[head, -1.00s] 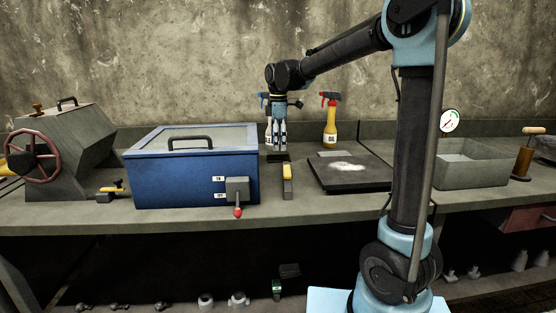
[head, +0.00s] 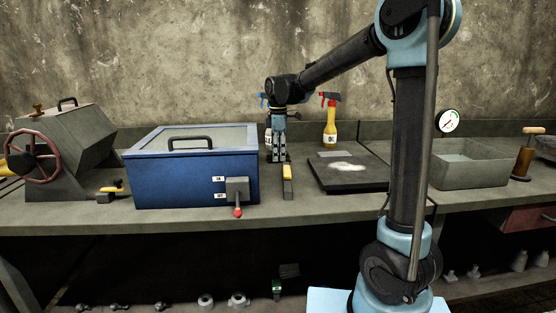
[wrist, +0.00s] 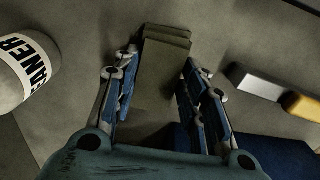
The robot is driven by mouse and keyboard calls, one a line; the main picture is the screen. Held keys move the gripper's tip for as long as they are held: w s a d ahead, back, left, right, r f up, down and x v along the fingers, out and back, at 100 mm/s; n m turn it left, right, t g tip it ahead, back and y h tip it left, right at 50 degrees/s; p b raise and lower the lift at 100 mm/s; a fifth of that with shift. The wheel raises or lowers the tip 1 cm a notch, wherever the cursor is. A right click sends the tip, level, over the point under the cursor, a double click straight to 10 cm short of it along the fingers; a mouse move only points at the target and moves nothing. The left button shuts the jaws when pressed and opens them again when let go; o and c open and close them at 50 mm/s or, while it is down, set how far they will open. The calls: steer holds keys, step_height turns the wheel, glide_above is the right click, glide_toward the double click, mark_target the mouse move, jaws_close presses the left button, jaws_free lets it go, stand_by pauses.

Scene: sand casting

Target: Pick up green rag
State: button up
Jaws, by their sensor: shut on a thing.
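The green rag (wrist: 165,62) is a folded, dull olive-green cloth in the wrist view, between the two fingers of my gripper (wrist: 158,68). My gripper is shut on it, with a finger along each side. In the head view my gripper (head: 279,158) points down at the bench, between the blue box and the dark plate. The rag is hidden or too small to make out there.
A yellow-handled tool (head: 287,174) lies just right of my gripper. The blue box (head: 190,180) stands close on the left. A dark plate (head: 350,181) lies to the right.

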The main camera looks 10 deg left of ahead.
step_height(320, 180, up, 10)
stand_by(0.7)
steer(key=shift+o, duration=1)
